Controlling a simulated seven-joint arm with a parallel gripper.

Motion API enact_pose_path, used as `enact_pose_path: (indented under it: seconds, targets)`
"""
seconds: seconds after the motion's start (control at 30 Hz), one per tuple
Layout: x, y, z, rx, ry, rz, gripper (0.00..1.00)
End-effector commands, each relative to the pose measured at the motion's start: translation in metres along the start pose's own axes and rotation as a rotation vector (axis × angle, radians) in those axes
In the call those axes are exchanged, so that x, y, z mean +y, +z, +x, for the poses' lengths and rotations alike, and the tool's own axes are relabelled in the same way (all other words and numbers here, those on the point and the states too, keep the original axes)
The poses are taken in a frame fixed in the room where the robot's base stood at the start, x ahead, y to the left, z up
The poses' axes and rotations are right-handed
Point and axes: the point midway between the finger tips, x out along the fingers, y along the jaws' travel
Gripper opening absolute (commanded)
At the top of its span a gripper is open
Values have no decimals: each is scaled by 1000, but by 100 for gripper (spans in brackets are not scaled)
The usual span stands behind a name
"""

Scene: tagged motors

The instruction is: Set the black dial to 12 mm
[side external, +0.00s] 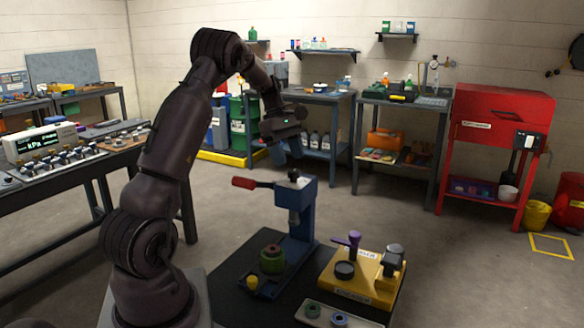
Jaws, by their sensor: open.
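A blue press (303,214) with a red-handled lever (245,183) stands on the dark bench mat. A small black knob (294,175) sits on top of its column and may be the black dial. A round black disc (345,270) on the yellow fixture (362,286) is another dark round part. No millimetre marking is readable on either. My gripper (287,155) is open and empty, just above the press top, pointing down. A gap seems to show between its fingers and the black knob; the exact distance cannot be told.
The yellow fixture also carries a purple-handled clamp (353,241). A light tray (338,315) with rings lies at the front. The red lever sticks out left of the press.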

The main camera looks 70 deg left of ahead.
Motion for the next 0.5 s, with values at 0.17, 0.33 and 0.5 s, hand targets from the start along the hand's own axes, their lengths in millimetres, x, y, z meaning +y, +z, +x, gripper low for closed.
enact_pose_path:
  seconds: [0.17, 0.33, 0.5]
  targets:
    - [0, 0, 26, -1, -1, 1, 58]
    - [0, 0, 35, 0, 1, 1, 58]
    - [0, 0, 36, 0, 1, 1, 58]
